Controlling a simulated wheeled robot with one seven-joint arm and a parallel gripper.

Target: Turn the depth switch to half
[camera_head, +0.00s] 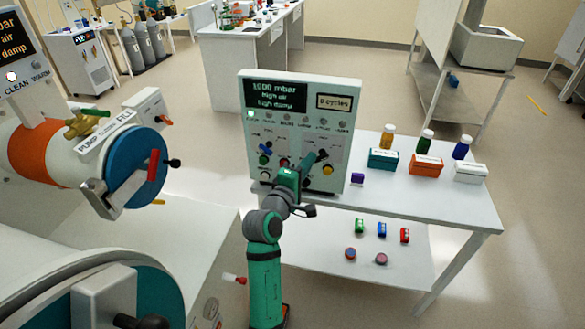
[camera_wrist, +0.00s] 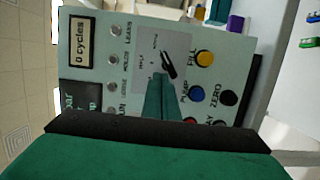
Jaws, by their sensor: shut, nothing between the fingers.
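The control panel (camera_head: 295,112) stands upright on a white table, with a display reading "1000 mbar, high air, high damp". A black rotary switch with a pointer bar (camera_wrist: 169,65) sits on a pale labelled plate in the wrist view; it looks like the depth switch, but its small labels are too blurred to read. My gripper (camera_wrist: 160,76) is shut and empty, its green fingers pointing at the panel. The fingertips are right beside the switch's pointer; whether they touch it I cannot tell. In the head view my gripper (camera_head: 310,163) partly covers the panel's lower middle.
Yellow (camera_wrist: 205,59), blue (camera_wrist: 197,94) and black (camera_wrist: 229,97) buttons lie close around the switch. A large orange-and-blue cylinder (camera_head: 70,155) is at left.

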